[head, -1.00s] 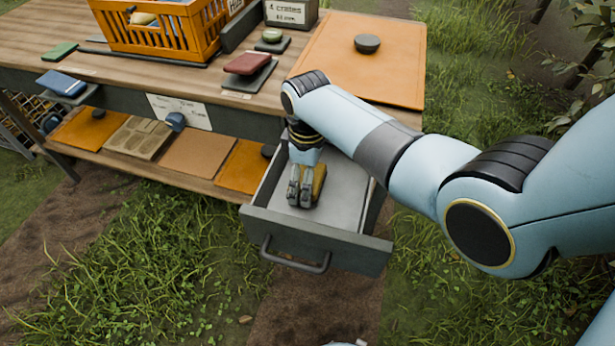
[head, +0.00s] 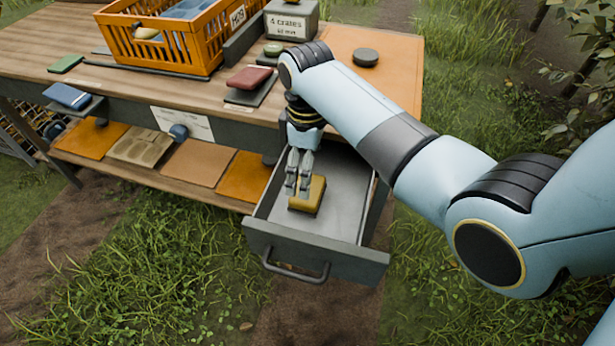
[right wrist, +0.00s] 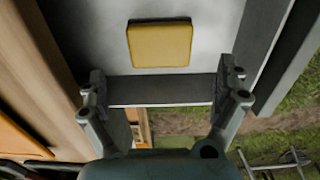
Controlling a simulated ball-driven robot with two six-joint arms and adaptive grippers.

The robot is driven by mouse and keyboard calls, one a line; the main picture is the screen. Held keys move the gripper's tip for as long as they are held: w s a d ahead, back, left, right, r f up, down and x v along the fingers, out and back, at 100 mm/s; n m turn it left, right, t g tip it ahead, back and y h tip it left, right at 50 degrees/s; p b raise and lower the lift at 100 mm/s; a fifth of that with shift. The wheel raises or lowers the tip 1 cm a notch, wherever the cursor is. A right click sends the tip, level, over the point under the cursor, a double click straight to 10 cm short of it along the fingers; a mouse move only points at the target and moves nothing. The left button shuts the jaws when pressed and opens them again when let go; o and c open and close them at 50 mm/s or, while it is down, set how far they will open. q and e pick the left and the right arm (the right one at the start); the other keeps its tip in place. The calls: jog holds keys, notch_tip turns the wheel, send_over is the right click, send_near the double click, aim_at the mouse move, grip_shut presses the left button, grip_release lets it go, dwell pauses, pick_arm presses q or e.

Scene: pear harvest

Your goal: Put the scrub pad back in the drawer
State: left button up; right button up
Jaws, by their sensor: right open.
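The scrub pad (head: 310,194) is a small yellow block with a darker side. It lies on the floor of the open grey drawer (head: 342,200), and shows flat and whole in the right wrist view (right wrist: 160,44). My right gripper (head: 298,188) is over the drawer, just beside and above the pad at its left in the head view. In the right wrist view its two fingers (right wrist: 160,90) are spread wide with nothing between them, and the pad lies beyond them. My left gripper is not in view.
The drawer's front with its handle (head: 297,272) juts out over the grass. The bench top (head: 150,85) holds an orange crate (head: 190,50), a red block (head: 248,77) and an orange mat (head: 395,78). A lower shelf (head: 190,185) lies left of the drawer.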

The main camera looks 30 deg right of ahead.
notch_tip(320, 180, up, 4)
dwell(0.7)
